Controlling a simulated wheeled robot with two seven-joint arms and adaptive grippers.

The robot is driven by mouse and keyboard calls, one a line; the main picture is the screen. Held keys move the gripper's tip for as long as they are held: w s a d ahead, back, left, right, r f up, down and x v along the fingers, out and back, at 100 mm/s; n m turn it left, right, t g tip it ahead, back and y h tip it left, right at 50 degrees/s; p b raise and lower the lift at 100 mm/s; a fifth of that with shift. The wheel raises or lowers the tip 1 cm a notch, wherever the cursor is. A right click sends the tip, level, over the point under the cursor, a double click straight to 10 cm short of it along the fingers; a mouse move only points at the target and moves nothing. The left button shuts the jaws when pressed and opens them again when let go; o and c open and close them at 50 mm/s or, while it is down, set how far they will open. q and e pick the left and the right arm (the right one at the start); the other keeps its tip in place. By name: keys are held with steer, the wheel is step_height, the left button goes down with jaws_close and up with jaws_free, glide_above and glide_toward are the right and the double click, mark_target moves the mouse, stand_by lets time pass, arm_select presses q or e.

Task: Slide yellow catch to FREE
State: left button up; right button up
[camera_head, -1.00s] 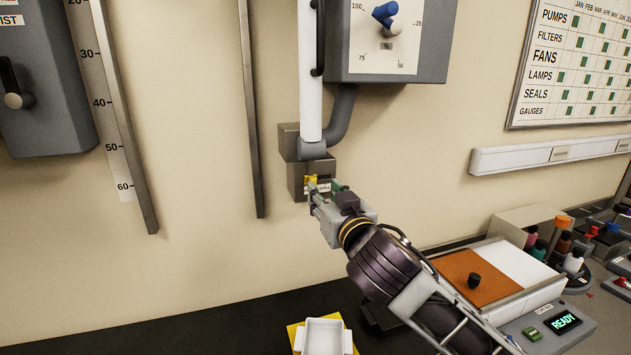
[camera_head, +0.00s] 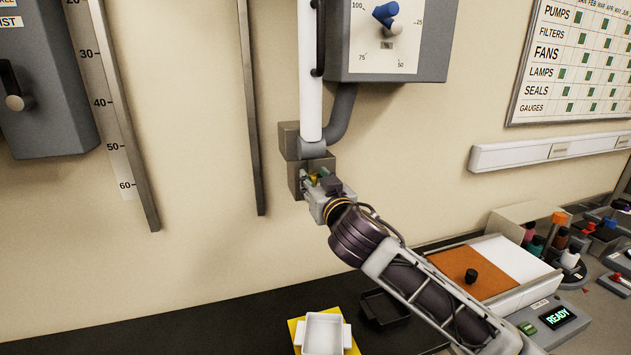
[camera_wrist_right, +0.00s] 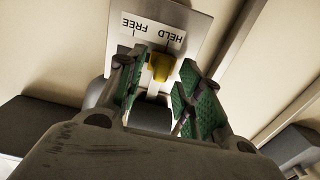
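The yellow catch (camera_wrist_right: 161,67) shows in the right wrist view, on a grey plate (camera_wrist_right: 190,22) with a white label reading FREE and HELD upside down. The catch stands by the HELD mark. My right gripper (camera_wrist_right: 160,78) is open, with one green-padded finger on each side of the catch. I see a gap on both sides, wider on the right. In the head view, my right gripper (camera_head: 314,183) is at the small box (camera_head: 296,178) below the white pipe and covers most of its front; only a little yellow shows. My left gripper is not in view.
A grey dial box (camera_head: 430,62) hangs above right of the gripper. A white tray (camera_head: 324,332) on a yellow base and a black tray (camera_head: 384,309) sit on the counter below. A metal strip (camera_head: 250,110) runs down the wall to the left.

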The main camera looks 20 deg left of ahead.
steer(key=shift+c, duration=0.2)
jaws_close()
steer(key=w+d, duration=0.2)
steer(key=d, duration=0.1)
steer(key=shift+w+d, duration=0.25)
steer(key=shift+w, duration=0.05)
stand_by(0.3)
